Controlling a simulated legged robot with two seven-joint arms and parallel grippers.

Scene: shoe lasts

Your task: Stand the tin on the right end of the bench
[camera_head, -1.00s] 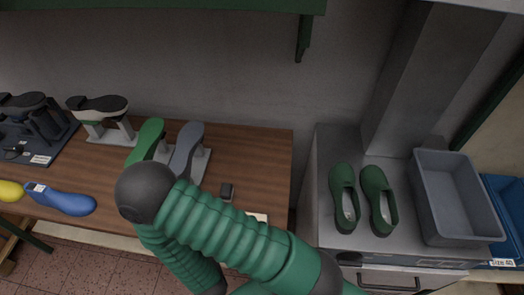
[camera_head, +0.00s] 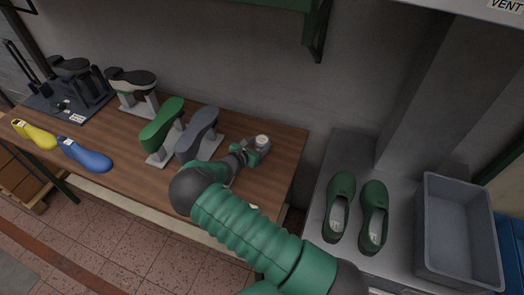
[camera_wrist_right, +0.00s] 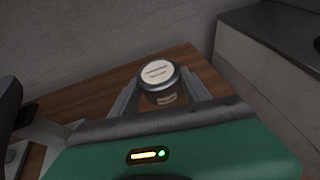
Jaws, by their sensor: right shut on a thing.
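The tin (camera_head: 262,140) is a small round can with a pale labelled lid, upright at the right end of the brown wooden bench (camera_head: 285,150). In the right wrist view the tin (camera_wrist_right: 158,74) is between the two fingers, with its lid facing up. My right gripper (camera_head: 256,148) is shut on the tin; it also shows in the right wrist view (camera_wrist_right: 160,95). Whether the tin's base touches the bench is hidden by the gripper. My left gripper is not in view.
Green and grey lasts (camera_head: 197,134) on stands are left of my right gripper. Blue (camera_head: 85,156) and yellow (camera_head: 36,134) lasts lie at the bench's front left. Right of a gap, a grey cabinet holds green shoes (camera_head: 373,212) and a grey bin (camera_head: 455,235).

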